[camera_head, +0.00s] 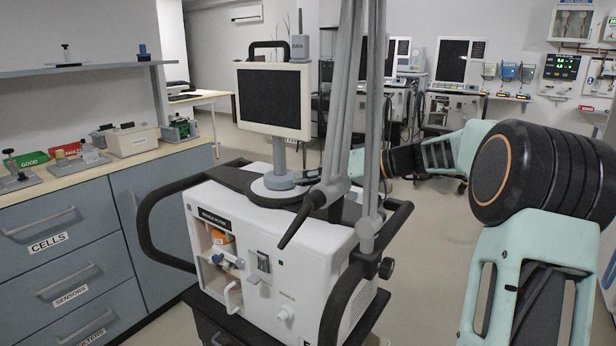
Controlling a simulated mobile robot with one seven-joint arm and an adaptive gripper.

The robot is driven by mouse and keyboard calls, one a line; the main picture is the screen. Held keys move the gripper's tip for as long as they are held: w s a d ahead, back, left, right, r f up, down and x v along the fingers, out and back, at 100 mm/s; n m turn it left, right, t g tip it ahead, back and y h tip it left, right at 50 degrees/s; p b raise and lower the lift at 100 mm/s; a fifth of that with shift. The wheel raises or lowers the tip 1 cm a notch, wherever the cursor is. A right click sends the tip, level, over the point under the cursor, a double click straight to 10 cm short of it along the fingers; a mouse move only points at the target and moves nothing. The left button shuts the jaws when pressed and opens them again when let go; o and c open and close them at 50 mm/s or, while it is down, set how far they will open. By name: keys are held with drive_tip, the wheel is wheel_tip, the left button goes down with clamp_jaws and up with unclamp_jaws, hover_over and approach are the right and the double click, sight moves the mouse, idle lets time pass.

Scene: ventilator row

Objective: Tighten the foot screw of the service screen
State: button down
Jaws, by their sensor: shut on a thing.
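The service screen (274,100) is a dark panel in a pale frame, upright on a grey post above the white ventilator (270,255). Its round foot (277,190) rests on the dark top of the ventilator. The hoses hide part of the fingers, so the exact grip is hard to see.
Thick grey hoses (345,110) rise in front of my gripper. Black handles (150,225) frame the ventilator. A workbench (105,172) with drawers and trays stands at left. More ventilators (452,100) stand behind. The floor between is clear.

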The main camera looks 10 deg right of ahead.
idle(0.5)
drive_tip(key=c, duration=1.8)
unclamp_jaws()
drive_tip(key=shift+o, duration=0.2)
